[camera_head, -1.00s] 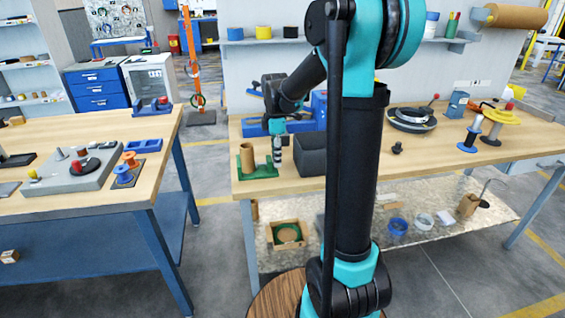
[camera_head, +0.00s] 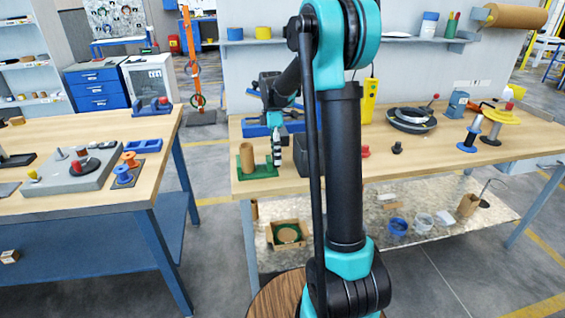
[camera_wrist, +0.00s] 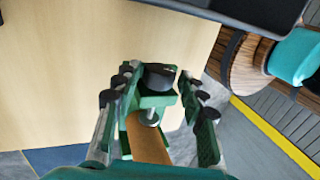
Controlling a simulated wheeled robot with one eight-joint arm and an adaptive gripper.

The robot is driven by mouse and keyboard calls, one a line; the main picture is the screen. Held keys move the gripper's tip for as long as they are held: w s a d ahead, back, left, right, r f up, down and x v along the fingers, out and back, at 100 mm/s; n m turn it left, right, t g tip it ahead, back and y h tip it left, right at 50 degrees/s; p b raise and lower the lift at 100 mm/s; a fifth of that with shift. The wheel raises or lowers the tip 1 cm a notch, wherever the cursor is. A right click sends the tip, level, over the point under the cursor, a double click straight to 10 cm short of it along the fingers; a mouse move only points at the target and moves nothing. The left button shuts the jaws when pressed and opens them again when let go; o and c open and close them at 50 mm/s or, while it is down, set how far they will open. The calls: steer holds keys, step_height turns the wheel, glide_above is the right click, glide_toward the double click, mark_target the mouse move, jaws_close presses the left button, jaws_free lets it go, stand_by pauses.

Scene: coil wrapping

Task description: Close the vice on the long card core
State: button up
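The long card core (camera_head: 247,157) is a brown tube standing upright on the left of the green vice (camera_head: 262,172), near the left end of the right-hand table. In the wrist view the core (camera_wrist: 147,143) shows below the vice's grey screw and black knob (camera_wrist: 158,77). My gripper (camera_head: 276,160) hangs close to the right of the core, above the vice base. In the wrist view the fingers of my gripper (camera_wrist: 160,118) are apart, one on each side of the vice parts. Whether they touch anything is hard to tell.
A dark open box (camera_head: 300,155) stands close to the right of the vice, partly hidden by my arm. Blue equipment (camera_head: 256,130) lies behind. A black turntable (camera_head: 411,119) and spools (camera_head: 470,137) are farther right. The table (camera_head: 430,155) is clear in front of them.

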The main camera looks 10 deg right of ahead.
steer(key=shift+s+r+t, duration=0.1)
steer(key=shift+s+t, duration=0.25)
steer(key=shift+t, duration=1.55)
steer(key=shift+a, duration=0.1)
steer(key=shift+s, duration=0.1)
steer(key=shift+s+t, duration=0.25)
steer(key=shift+t, duration=0.45)
steer(key=shift+s+t, duration=0.1)
steer(key=shift+t, duration=1)
